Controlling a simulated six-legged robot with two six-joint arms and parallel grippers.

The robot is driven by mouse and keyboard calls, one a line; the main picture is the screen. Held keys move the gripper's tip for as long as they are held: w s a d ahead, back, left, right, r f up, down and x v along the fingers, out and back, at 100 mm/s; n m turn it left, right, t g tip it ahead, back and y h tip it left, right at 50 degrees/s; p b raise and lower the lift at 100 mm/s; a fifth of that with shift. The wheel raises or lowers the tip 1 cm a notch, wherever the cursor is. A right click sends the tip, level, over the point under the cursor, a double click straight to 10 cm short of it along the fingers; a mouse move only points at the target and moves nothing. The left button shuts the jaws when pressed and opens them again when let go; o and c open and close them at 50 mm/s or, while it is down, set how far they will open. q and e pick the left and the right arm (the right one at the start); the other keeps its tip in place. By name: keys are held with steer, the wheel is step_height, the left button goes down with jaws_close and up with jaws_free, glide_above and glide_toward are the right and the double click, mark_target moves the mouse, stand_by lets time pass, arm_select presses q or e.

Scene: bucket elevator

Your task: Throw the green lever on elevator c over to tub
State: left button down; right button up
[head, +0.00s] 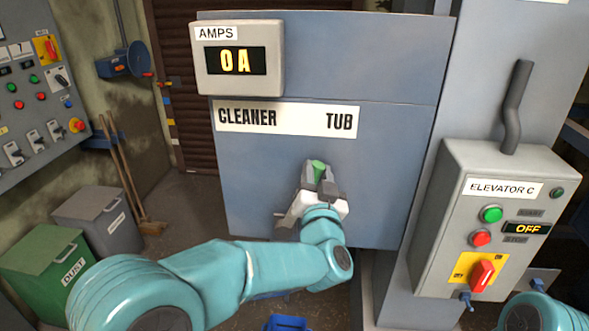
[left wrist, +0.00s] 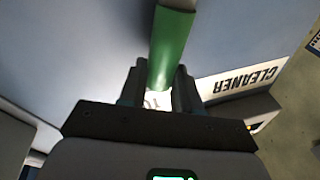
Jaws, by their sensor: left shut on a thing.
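The green lever (head: 318,168) stands in front of the blue-grey panel, below the CLEANER / TUB label (head: 285,119). It is below the TUB end of the label, a little left of the word TUB. My left gripper (head: 319,178) is shut on the lever, with a finger on each side of it. In the left wrist view the green lever (left wrist: 172,50) runs up between the fingers of the gripper (left wrist: 160,85). The lever's lower part and pivot are hidden by my gripper. My right gripper is out of view; only part of its arm shows at the bottom right.
An AMPS display (head: 238,60) reading 0 A is at the panel's top left. The ELEVATOR C box (head: 490,220) at the right has green and red buttons, an OFF display and a red rotary switch. Bins (head: 48,258) and a broom (head: 130,180) stand at the left.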

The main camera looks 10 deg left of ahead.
arm_select(q)
steer(key=shift+d+f+m+h, duration=0.2)
steer(key=shift+d+f+m, duration=0.3)
steer(key=shift+d+m, duration=0.3)
steer(key=shift+d+f+m+h, duration=0.2)
steer(key=shift+d+f+m, duration=0.35)
steer(key=shift+d, duration=0.35)
steer(key=c, duration=1)
jaws_free()
steer(key=shift+o, duration=1.1)
steer(key=shift+d, duration=0.15)
